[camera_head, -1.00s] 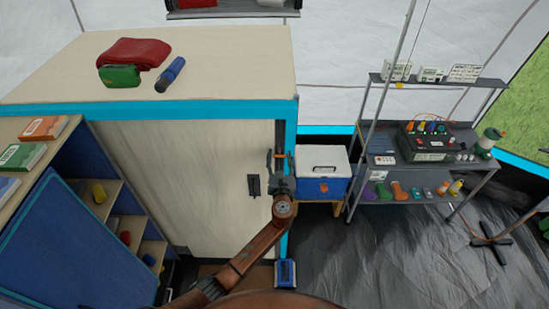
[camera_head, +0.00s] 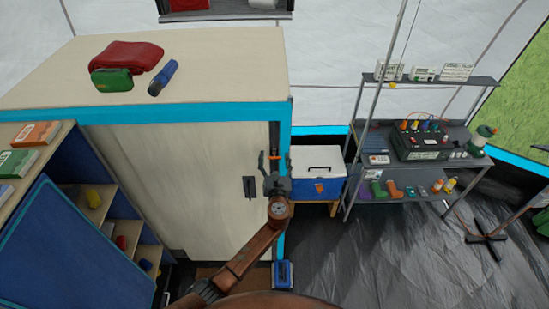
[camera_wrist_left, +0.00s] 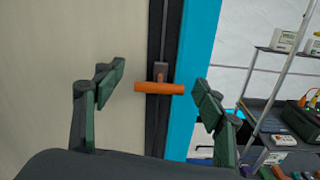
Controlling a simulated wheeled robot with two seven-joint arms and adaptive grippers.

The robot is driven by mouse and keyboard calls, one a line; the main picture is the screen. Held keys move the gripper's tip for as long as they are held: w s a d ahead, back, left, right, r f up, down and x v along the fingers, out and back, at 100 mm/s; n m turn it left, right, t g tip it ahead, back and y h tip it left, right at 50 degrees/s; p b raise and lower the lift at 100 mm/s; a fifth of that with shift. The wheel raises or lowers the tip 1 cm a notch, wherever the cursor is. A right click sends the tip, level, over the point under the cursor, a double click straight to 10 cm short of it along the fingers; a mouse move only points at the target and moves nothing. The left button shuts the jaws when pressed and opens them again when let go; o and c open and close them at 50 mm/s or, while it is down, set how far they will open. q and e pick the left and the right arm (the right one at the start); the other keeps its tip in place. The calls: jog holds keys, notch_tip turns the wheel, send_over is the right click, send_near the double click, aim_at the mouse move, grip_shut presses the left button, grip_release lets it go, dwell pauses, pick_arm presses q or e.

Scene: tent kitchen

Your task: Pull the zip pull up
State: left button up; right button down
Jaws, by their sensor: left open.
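The zip pull (camera_wrist_left: 150,88) is an orange crossbar on a dark slider, set on a black vertical zip track (camera_wrist_left: 171,30) beside a blue border. My left gripper (camera_wrist_left: 159,86) is open, with one green finger on each side of the crossbar. Gaps show between the fingers and the bar's ends. In the head view my left gripper (camera_head: 274,162) is at the zip pull, fingers upward. My right gripper is not in view.
A blue and white cooler (camera_head: 318,172) stands just right of the panel. A metal shelf rack (camera_head: 420,155) with equipment is farther right. A blue-fronted shelf (camera_head: 75,245) stands at the left. A blue box (camera_head: 284,274) lies on the floor below my arm.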

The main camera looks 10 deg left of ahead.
pick_arm(q)
jog(key=v, duration=1.2)
